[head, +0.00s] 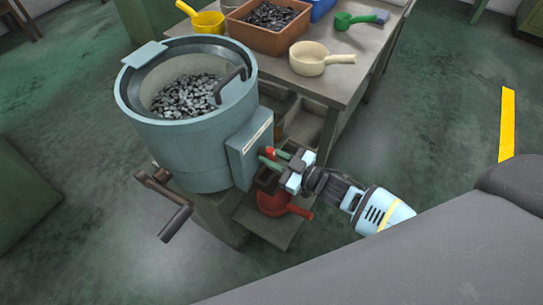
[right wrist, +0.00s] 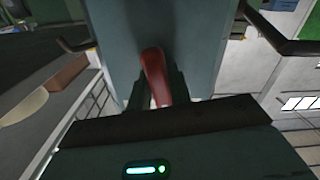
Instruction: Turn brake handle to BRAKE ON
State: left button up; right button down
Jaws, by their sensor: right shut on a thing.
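The heading machine (head: 185,150) is a blue-grey drum with many small metal pieces in it. A blue-grey box (head: 240,160) with a pale label strip sits on its right side. The red brake handle (head: 271,152) shows as a small red bit beside this box. In the right wrist view the red handle (right wrist: 155,78) stands in front of the box face, between my fingers. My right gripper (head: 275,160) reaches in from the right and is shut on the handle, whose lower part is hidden. The label is too small to read. My left gripper is out of view.
A red scoop (head: 274,204) lies on a low shelf under my right gripper. A crank (head: 174,215) sticks out at the machine's lower left. The table behind holds a brown crate (head: 262,38), a cream scoop (head: 309,58), a yellow scoop (head: 208,22) and a green scoop (head: 343,20).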

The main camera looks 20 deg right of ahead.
jog(key=shift+n, duration=1.8)
jog(key=c, duration=1.3)
grip_release()
jog(key=shift+v, duration=3.9)
